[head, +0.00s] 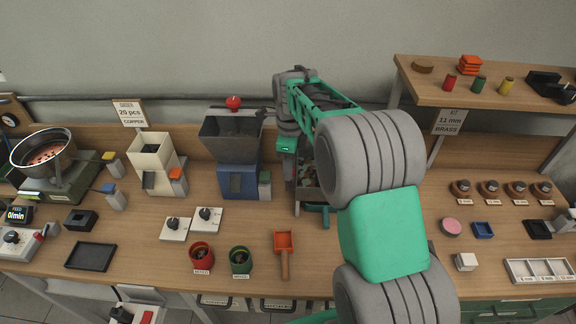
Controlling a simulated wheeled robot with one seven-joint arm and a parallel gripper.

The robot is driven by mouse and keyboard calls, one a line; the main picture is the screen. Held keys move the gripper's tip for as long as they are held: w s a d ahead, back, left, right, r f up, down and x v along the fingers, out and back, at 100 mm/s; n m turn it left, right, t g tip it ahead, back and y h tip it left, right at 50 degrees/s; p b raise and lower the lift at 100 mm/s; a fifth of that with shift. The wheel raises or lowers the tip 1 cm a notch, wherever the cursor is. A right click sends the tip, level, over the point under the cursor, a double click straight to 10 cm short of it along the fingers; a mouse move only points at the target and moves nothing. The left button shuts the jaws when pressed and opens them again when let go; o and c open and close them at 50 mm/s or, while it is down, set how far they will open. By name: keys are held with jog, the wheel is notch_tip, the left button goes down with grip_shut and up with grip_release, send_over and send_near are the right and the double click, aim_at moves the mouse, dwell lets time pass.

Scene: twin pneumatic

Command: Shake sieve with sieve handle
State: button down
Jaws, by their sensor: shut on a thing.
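The sieve (309,193) is a grey box-like unit on the bench with small mixed pieces in its top. My arm covers its right part. A blue-green tray (314,210) shows at its lower front. My gripper (289,165) points down at the sieve's left upper edge, and its green body shows beside my arm. It is shut on the sieve handle, but the fingertips and handle are mostly hidden, so the exact grasp is unclear.
A blue hopper machine (237,180) with a red knob stands close left of the sieve. A raised shelf (500,92) is at right. Some bench is bare at front left.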

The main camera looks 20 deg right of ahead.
jog(key=c, duration=1.3)
grip_release()
jog(key=shift+w, duration=0.2)
jog(key=shift+o, duration=1)
jog(key=shift+d, duration=0.1)
notch_tip(320, 180, up, 8)
jog(key=shift+w+f+b, duration=0.1)
jog(key=shift+b, duration=0.5)
